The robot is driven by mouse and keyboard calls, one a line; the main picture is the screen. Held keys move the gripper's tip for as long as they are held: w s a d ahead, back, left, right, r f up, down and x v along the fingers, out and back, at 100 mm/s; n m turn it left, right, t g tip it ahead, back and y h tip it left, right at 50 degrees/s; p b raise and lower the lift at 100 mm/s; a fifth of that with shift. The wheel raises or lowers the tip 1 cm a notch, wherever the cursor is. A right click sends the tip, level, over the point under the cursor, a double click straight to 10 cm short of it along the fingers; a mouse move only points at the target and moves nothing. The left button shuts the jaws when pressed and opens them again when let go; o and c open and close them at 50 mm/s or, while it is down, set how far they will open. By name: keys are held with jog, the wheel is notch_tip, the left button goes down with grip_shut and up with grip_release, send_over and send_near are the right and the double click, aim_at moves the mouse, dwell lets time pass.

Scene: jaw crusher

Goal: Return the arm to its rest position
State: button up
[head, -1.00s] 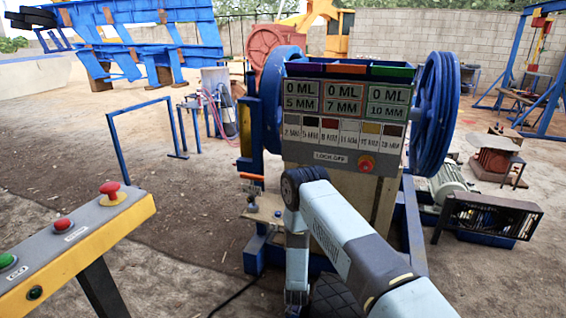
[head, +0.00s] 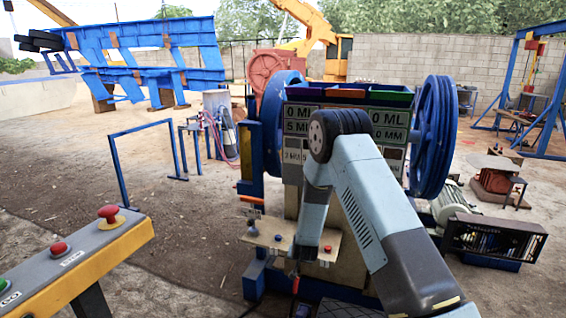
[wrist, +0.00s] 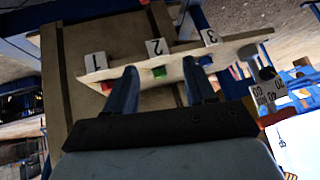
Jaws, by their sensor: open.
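My arm stands raised in front of the jaw crusher (head: 437,135), its elbow high before the crusher's sign panel and its forearm hanging down. In the head view the fingers cannot be made out. In the wrist view my gripper (wrist: 160,82) is open, with two blue fingers apart and nothing held between them. Beyond the fingertips is a pale shelf (wrist: 130,80) with tags 1, 2 and 3 and small red, green (wrist: 159,72) and blue pieces. I cannot tell whether the fingers touch the shelf.
A yellow-edged control desk (head: 75,262) with red and green buttons stands at the left front. A blue rail frame (head: 118,165) is behind it. A motor and a black grille guard (head: 495,236) stand to the right. Open ground lies between the desk and the crusher.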

jog(key=s+d+r, duration=0.3)
jog(key=s+r, duration=0.1)
jog(key=r, duration=0.8)
jog(key=s+d+r+n+g, duration=0.15)
jog(key=s+r, duration=0.25)
jog(key=r, duration=0.7)
jog(key=s+d+r, duration=0.3)
jog(key=s+r, duration=0.1)
jog(key=r, duration=0.8)
jog(key=s+d+r, duration=0.5)
jog(key=s+r, duration=0.5)
jog(key=s, duration=0.4)
jog(key=s+d+r, duration=0.2)
jog(key=s, duration=0.7)
jog(key=s+d+r+g, duration=0.1)
jog(key=s+d, duration=0.2)
jog(key=s, duration=0.7)
jog(key=shift+s+r+n+h, duration=0.3)
jog(key=shift+r+n, duration=0.05)
